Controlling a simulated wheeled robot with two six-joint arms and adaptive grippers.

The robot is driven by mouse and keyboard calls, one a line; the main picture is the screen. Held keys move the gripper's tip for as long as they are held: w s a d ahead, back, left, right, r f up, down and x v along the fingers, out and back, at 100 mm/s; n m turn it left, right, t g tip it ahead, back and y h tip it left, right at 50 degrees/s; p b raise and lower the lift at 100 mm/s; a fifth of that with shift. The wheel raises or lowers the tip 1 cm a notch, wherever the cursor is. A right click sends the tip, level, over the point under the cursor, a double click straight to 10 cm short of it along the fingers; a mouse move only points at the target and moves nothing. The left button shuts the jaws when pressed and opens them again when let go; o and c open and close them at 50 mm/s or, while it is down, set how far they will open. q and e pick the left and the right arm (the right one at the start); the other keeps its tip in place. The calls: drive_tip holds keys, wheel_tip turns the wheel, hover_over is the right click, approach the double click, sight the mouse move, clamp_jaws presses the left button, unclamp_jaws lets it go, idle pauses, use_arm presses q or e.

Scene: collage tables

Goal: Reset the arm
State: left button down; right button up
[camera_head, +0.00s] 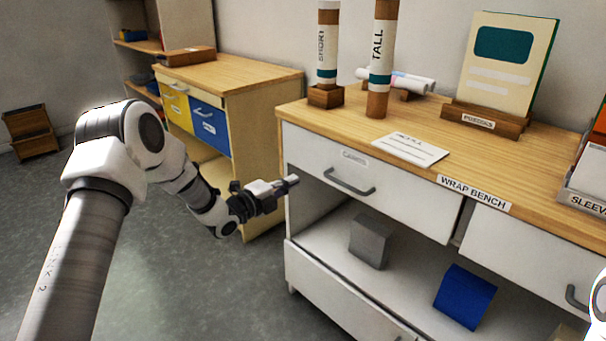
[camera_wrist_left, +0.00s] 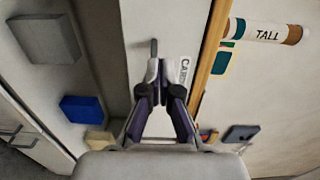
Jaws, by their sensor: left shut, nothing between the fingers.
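My left arm comes in from the left in the head view, and its gripper (camera_head: 287,182) is beside the left end of the wrap bench. The left wrist view shows the two fingers (camera_wrist_left: 160,72) together at the tips, with nothing between them. Past the fingertips in that view is the bar handle (camera_wrist_left: 153,48) of a white drawer. In the head view this labelled drawer (camera_head: 315,160) looks shut, and its handle (camera_head: 350,183) is to the right of my fingertips. Whether the fingers touch the bench is hard to tell. My right gripper does not show.
The wooden bench top (camera_head: 430,185) carries a TALL tube (camera_head: 381,65), a SHORT tube (camera_head: 327,45), a card (camera_head: 409,149) and a poster stand (camera_head: 485,119). A grey box (camera_head: 371,241) and a blue box (camera_head: 464,296) sit on the shelf below. Open floor (camera_head: 190,290) lies left.

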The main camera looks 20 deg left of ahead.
use_arm(q)
drive_tip(key=s+d+f+n+g+y, duration=0.1)
drive_tip(key=s+d+f+n+g, duration=0.35)
drive_tip(key=s+f, duration=0.85)
drive_tip(key=s+d+f+n+g+y, duration=0.2)
drive_tip(key=s+d+f+g, duration=0.4)
drive_tip(key=s+f, duration=0.7)
drive_tip(key=s+a+f+n+g+y, duration=0.2)
drive_tip(key=s+f+n+g, duration=0.1)
drive_tip(key=s+n, duration=0.65)
drive_tip(key=s+a+f+n+g+y, duration=0.1)
drive_tip(key=s+f+n+g+y, duration=0.15)
drive_tip(key=s+n, duration=0.7)
wheel_tip(320, 180, up, 18)
drive_tip(key=s+m+p, duration=0.2)
drive_tip(key=p, duration=1.5)
drive_tip(key=shift+a+f+g, duration=0.15)
drive_tip(key=shift+g, duration=0.15)
drive_tip(key=shift+m+h, duration=0.25)
